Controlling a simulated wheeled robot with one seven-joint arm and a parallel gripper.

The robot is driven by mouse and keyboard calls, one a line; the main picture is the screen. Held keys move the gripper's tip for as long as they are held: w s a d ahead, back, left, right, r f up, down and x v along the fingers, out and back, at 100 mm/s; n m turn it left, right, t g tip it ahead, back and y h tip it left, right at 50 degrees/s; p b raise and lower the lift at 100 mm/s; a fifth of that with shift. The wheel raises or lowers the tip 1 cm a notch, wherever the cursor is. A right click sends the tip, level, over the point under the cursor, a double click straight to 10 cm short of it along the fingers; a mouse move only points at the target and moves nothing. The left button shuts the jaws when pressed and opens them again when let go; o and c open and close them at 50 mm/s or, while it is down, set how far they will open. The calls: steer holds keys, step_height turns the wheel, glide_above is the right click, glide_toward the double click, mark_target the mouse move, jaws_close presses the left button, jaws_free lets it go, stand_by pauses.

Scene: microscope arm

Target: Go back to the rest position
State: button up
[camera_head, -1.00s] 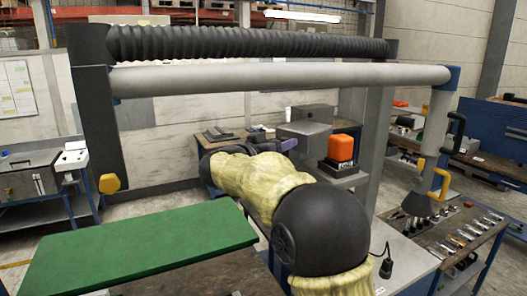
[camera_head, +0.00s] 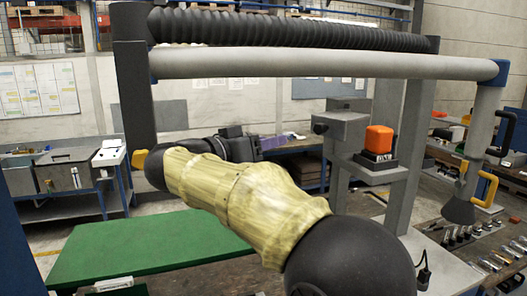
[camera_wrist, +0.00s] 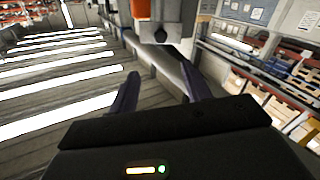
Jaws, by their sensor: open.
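My gripper (camera_head: 268,146) is beyond my yellow-sleeved arm in the head view, partly hidden by it and left of the grey stand. In the wrist view my gripper (camera_wrist: 160,84) has its two dark fingers spread apart, with nothing between them. My arm reaches from the lower right to the upper left and bends back there. An orange block (camera_head: 379,139) on a black base sits on the grey stand (camera_head: 343,128), apart from my gripper. The stand also shows beyond the fingers in the wrist view (camera_wrist: 174,30).
A ribbed black hose (camera_head: 300,34) and a pale tube (camera_head: 320,64) span overhead. The tube's nozzle (camera_head: 459,210) hangs at right above a bench with several metal tools. A green-topped table (camera_head: 150,246) stands at lower left. Grey boxes (camera_head: 68,170) stand on a left bench.

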steer(key=shift+s+a, duration=0.1)
steer(key=shift+s, duration=0.05)
steer(key=w+d+f+n+t+y+b, duration=0.1)
steer(key=w+f+n+t+y+b, duration=0.3)
steer(key=w+f+n+t+y, duration=0.3)
step_height(320, 180, down, 18)
steer(key=s+d+n+g+y+b, duration=0.2)
steer(key=d+n+g+y, duration=0.15)
steer(key=y, duration=0.35)
steer(key=s+d+f+m+g+b, duration=0.1)
steer(key=s+d+f+g, duration=0.2)
steer(key=s+f, duration=0.5)
steer(key=s+d+f+m+g+b, duration=0.1)
steer(key=s+d+f+g, duration=0.3)
steer(key=s+f, duration=0.4)
steer(key=s+d+f+m+g+b, duration=0.1)
steer(key=s+d+f+g, duration=0.2)
steer(key=s+f+g, duration=0.2)
steer(key=s+f, duration=0.3)
steer(key=f, duration=0.2)
steer(key=shift+s+d+m+g+b, duration=0.3)
steer(key=shift+s+d+m+g, duration=0.05)
steer(key=shift+s, duration=0.05)
